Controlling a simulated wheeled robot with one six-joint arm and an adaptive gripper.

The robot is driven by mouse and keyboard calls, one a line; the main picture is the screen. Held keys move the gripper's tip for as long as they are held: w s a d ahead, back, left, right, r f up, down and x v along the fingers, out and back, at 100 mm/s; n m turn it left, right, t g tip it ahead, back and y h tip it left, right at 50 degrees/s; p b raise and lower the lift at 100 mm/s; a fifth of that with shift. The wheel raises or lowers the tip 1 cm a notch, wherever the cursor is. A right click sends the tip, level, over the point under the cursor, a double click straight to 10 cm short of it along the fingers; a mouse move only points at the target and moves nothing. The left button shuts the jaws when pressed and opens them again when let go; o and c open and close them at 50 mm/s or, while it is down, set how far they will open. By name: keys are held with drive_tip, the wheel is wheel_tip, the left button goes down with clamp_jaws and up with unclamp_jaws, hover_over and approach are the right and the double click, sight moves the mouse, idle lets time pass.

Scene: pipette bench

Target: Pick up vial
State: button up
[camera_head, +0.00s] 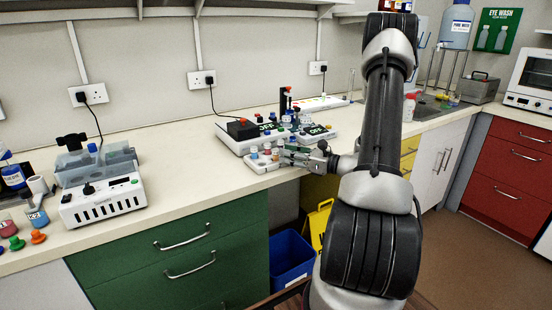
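Several small vials (265,153) with coloured caps stand in a low white rack (261,167) near the front edge of the bench. The vials are small in this view, and which one the task means cannot be told. My gripper (287,154) reaches in from the right, low over the bench, with its fingers pointing left at the right side of the rack. The fingers are close to the vials. Whether they touch or hold one is too small to tell.
White devices with OFF labels (243,129) stand just behind the rack. A water-bath-like device (103,201) and small coloured bottles (38,217) are at the left. The bench (190,175) is clear between them. A sink area (430,108) is at the right.

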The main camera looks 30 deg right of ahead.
sight(276, 157)
drive_tip(key=shift+x, duration=1.45)
drive_tip(key=c, duration=0.5)
